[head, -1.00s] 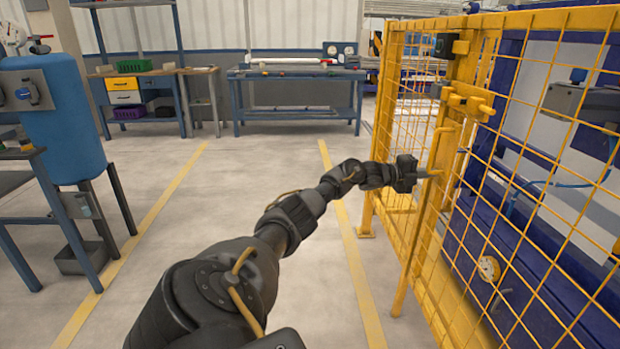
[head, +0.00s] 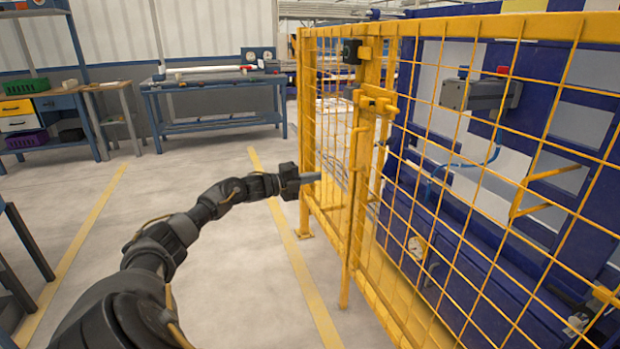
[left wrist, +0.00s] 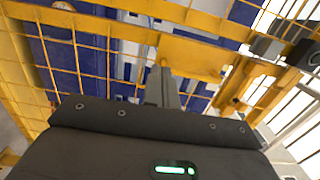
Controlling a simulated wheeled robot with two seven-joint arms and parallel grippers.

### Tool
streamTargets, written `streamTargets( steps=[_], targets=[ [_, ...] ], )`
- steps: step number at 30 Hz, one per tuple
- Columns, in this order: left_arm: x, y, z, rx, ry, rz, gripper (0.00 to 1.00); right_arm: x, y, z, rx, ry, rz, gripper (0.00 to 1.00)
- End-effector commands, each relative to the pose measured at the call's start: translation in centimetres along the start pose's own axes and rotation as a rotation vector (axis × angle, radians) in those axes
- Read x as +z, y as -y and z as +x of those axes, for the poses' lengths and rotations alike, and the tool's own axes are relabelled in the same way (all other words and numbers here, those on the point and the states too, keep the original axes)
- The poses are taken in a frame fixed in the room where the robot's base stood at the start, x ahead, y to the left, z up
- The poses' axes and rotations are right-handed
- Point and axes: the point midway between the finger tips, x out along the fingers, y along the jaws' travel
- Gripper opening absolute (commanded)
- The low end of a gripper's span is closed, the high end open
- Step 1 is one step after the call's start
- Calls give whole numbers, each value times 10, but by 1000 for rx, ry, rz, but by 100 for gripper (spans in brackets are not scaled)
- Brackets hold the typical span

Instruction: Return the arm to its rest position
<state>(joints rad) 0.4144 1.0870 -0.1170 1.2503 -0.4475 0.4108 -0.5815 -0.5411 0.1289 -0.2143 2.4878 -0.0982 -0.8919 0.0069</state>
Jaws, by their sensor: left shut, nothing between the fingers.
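My left arm reaches out from the lower left of the head view, stretched toward the yellow mesh fence. My left gripper (head: 311,177) is at its end, in front of the yellow fence gate (head: 362,190). Its fingers are shut with nothing between them. My right gripper is not in view.
The yellow mesh fence (head: 455,120) fills the right side, with a blue machine (head: 480,270) behind it. A blue workbench (head: 215,84) stands at the back. Another bench with a green bin (head: 26,86) is at the far left. The grey floor (head: 220,165) between is clear.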

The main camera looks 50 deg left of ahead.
Motion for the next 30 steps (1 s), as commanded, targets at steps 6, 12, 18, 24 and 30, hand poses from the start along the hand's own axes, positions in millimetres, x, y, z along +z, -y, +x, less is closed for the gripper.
streamTargets(
  steps=[6,12,18,24,30],
  targets=[
    [0,0,-7,1,-1,1,0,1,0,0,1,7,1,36],
    [0,0,-7,1,-1,0,0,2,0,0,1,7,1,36],
    [3,-2,-7,9,11,-23,0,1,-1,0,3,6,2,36],
    [4,2,9,56,164,-120,0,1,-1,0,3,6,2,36],
    [-119,-67,48,106,233,-396,0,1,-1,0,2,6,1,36]
  ],
)
